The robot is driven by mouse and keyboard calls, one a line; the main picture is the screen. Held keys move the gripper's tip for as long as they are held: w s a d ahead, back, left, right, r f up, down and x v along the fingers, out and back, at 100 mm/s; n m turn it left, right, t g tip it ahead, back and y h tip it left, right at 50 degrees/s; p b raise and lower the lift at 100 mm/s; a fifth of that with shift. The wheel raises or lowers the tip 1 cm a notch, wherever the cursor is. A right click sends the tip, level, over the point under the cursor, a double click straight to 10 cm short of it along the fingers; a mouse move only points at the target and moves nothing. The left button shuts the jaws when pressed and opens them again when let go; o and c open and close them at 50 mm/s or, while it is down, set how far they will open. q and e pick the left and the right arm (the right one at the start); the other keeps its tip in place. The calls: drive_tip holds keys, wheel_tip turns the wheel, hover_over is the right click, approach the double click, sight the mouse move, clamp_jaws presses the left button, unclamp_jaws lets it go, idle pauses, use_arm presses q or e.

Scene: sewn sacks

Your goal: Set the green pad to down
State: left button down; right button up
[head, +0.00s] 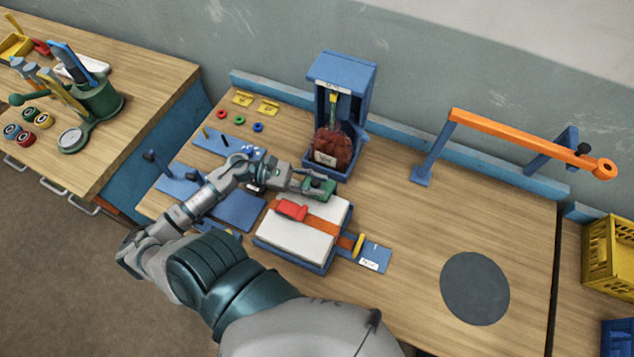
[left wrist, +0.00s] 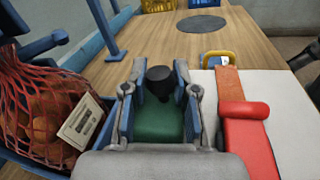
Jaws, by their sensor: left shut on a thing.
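The green pad (head: 318,188), a green block with a dark knob, is at the back edge of the white slab (head: 300,238). In the left wrist view the green pad (left wrist: 158,128) lies between the two fingers, with the black knob (left wrist: 160,80) standing up at the fingertips. My left gripper (head: 308,185) is shut on it, reaching in from the left. Whether the pad touches what is below is hidden by the gripper. My right gripper is not in view.
A red handle (head: 292,210) and orange strap (head: 322,223) cross the white slab on its blue tray. Behind stands a blue frame (head: 341,75) with a red net sack (head: 332,148). An orange bar (head: 530,142) spans the back right. The table around the grey disc (head: 475,288) is clear.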

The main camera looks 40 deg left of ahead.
sight(315, 180)
use_arm(q)
drive_tip(key=shift+r, duration=0.1)
drive_tip(key=c, duration=0.9)
unclamp_jaws()
drive_tip(key=shift+a, duration=0.15)
wheel_tip(315, 180, up, 10)
drive_tip(key=shift+f, duration=0.1)
drive_tip(key=shift+f, duration=0.1)
